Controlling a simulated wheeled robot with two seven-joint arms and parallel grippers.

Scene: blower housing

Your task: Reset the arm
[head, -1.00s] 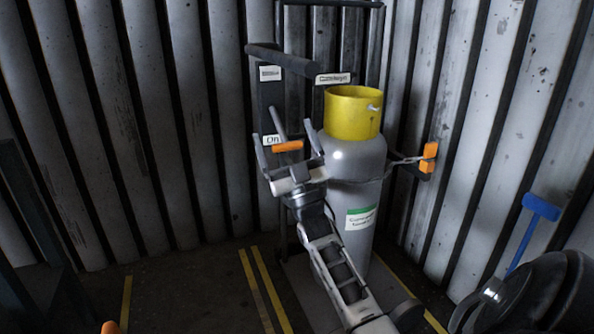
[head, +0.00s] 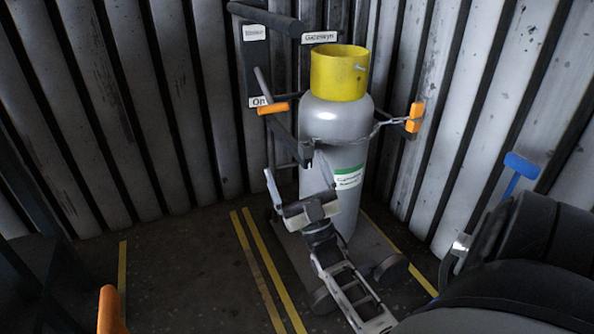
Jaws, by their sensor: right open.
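My right gripper (head: 294,166) is open and empty in the head view, in front of the lower part of the grey gas cylinder (head: 336,125). Its fingers point up and stand apart. It is below and clear of the orange handle (head: 272,108), which sits beside the "On" label (head: 259,101) on a dark panel. Its arm comes up from the lower right. My left gripper is not in view.
The cylinder has a yellow collar (head: 338,73) and a chain to an orange wall bracket (head: 415,117). A blue-headed tool (head: 522,165) leans at right. Yellow floor lines (head: 262,262) cross open floor at left. Corrugated walls close the corner.

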